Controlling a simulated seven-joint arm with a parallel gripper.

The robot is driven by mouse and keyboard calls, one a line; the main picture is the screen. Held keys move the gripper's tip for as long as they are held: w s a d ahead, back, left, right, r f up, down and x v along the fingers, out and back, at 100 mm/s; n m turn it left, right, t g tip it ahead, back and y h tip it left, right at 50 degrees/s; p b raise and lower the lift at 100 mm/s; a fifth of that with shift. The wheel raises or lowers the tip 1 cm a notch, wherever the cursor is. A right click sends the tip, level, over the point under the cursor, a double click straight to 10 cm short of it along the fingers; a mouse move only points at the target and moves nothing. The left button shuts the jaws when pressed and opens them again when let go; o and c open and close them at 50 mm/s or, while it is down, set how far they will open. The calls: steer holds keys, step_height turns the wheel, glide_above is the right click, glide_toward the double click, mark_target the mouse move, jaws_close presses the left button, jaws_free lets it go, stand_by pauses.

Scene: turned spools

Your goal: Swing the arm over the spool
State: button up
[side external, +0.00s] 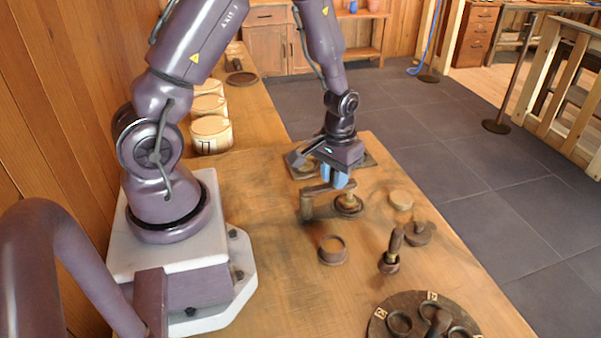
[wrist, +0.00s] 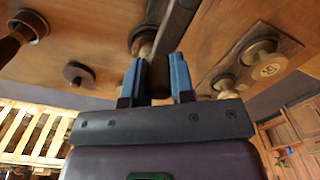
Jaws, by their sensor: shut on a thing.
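The swing arm (side external: 317,189) is a brown bar on a short upright post (side external: 306,208) on the bench.
A dark-rimmed cup (side external: 332,251), a pale disc (side external: 400,200), a dark knobbed piece (side external: 420,234) and a handled tool (side external: 391,255) stand nearby. A round tray (side external: 378,325) lies at the front. A square board (wrist: 288,40) with turned pieces lies behind my gripper. Pale tubs (side external: 211,134) line the left.

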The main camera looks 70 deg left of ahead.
steer(key=o, duration=0.7)
steer(key=shift+r, duration=0.1)
steer(key=shift+r, duration=3.45)
jaws_close()
